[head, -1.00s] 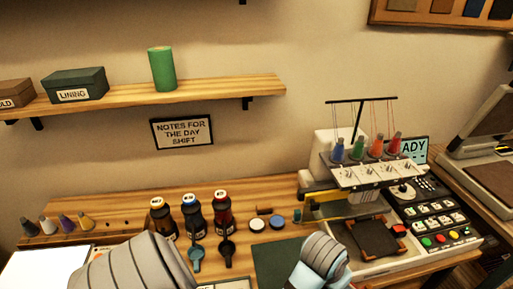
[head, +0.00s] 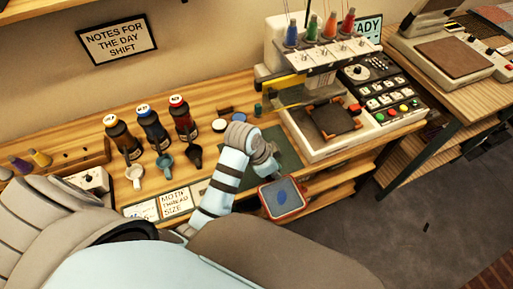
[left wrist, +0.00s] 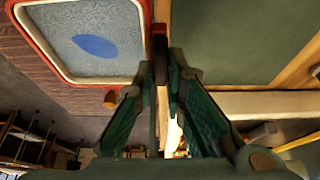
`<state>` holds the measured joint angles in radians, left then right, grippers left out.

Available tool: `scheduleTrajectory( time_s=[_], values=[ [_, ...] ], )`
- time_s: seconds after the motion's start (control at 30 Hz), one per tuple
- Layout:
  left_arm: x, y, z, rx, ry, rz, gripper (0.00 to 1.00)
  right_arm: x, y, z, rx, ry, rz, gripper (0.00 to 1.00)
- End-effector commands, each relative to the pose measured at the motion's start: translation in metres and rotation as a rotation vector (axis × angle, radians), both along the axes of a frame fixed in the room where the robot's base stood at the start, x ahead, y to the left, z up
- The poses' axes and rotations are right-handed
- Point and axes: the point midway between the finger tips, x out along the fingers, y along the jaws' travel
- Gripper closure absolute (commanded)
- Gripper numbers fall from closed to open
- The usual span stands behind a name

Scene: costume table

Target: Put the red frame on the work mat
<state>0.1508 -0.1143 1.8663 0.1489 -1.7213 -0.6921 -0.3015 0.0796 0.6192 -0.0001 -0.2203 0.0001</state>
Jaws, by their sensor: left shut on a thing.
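The red frame (head: 283,198) is a rounded square with grey-blue fabric and a blue oval inside. My left gripper (head: 270,171) is shut on its edge and holds it at the table's front edge, in front of the dark green work mat (head: 288,146). In the left wrist view the frame (left wrist: 95,45) fills the upper left. The closed fingers (left wrist: 160,65) meet at its right side, and the green mat (left wrist: 240,40) lies to the right. My arm covers part of the mat in the head view. My right gripper is not in view.
The embroidery machine (head: 322,70) stands right of the mat, with a dark frame in its tray (head: 340,150). Several bottles (head: 153,128) and small scoops stand to the left. Small round tins (head: 219,125) sit behind the mat. A heat press (head: 440,55) is at far right.

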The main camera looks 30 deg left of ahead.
Motion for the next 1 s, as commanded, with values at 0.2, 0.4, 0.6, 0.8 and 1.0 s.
scheduleTrajectory(
  time_s=[0.2, 0.4, 0.6, 0.8, 1.0],
  values=[
    [0.037, 0.044, 0.001, 0.007, -0.001, 0.005, 1.0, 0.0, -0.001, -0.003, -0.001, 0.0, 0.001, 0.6],
    [0.075, 0.085, 0.001, 0.004, 0.0, 0.008, 1.0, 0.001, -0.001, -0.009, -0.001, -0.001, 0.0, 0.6],
    [0.103, 0.117, 0.001, 0.001, -0.001, 0.007, 1.0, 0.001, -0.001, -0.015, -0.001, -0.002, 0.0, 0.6],
    [0.112, 0.128, -0.013, 0.0, 0.004, 0.006, 1.0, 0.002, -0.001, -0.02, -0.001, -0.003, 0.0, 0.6],
    [0.113, 0.127, -0.034, 0.001, -0.001, 0.006, 1.0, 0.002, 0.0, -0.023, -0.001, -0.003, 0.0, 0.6]
  ],
)
